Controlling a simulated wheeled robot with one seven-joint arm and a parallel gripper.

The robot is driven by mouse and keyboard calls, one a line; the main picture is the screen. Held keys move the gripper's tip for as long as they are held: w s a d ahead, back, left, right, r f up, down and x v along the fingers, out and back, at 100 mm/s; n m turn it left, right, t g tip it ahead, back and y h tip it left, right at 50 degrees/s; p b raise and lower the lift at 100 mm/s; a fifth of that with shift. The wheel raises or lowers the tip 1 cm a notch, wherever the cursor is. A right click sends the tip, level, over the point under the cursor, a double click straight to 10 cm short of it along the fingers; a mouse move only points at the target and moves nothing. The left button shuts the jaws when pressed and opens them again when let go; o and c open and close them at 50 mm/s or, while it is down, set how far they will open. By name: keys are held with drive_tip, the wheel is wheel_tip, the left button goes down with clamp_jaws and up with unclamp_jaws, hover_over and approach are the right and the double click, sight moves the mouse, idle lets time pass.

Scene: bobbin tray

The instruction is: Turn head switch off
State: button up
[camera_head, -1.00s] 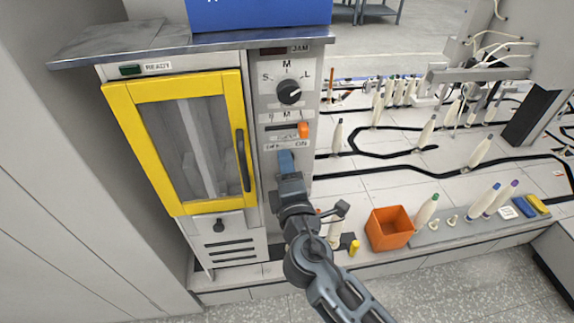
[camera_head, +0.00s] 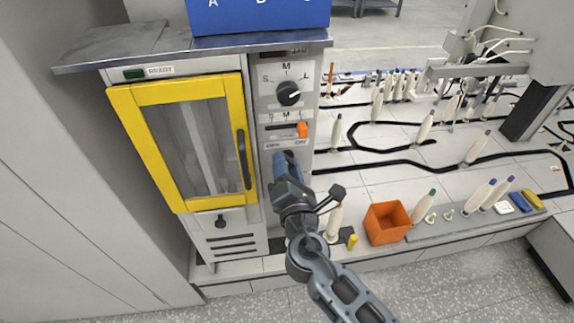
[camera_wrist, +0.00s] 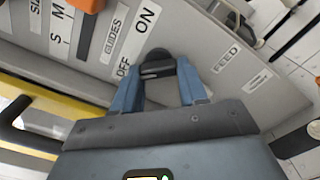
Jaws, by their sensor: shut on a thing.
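The head switch (camera_wrist: 156,57) is a dark knob on the grey machine panel, just under the OFF and ON labels in the wrist view. The blue fingers of my gripper (camera_wrist: 157,73) are on either side of it and shut on it. In the head view my gripper (camera_head: 285,158) reaches the panel below the OFF/ON label (camera_head: 287,145) and hides the switch. I cannot tell exactly which label the knob points at.
Above the switch are an orange slider (camera_head: 302,130) and a black size dial (camera_head: 288,93). A yellow-framed door (camera_head: 177,90) with a dark handle stands left. An orange bin (camera_head: 387,223) and several bobbins stand on the right-hand bench.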

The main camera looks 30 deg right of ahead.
drive_tip(key=shift+f, duration=0.1)
drive_tip(key=o, duration=1.1)
drive_tip(key=shift+c, duration=0.2)
drive_tip(key=b+v, duration=0.1)
drive_tip(key=v, duration=0.7)
drive_tip(key=shift+w, duration=0.1)
